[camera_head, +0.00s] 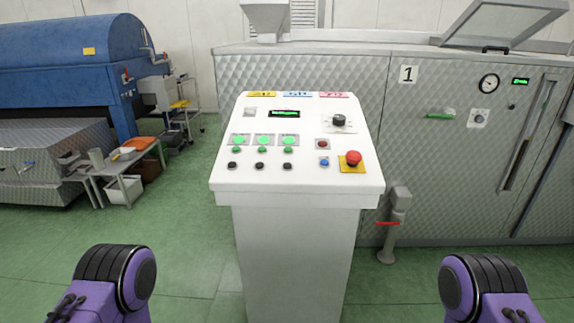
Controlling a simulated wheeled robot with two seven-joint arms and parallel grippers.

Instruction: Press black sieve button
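A white control panel (305,186) on a pedestal stands in front of me. Three black buttons sit in a row along its lower left: a left one (232,165), a middle one (259,166) and a right one (287,166). Above each is a green button and a lit green lamp (264,140). Labels around the lamps are too small to read, so I cannot tell which black button is the sieve's. My purple arm links show at the lower left and lower right, apart from the panel. Neither gripper is in view.
The panel also carries a red mushroom button (353,158) on yellow, a blue button (324,161), a dark red button (322,144) and a black knob (339,121). A metal machine (430,160) stands behind. Green floor (195,255) is clear left of the pedestal.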

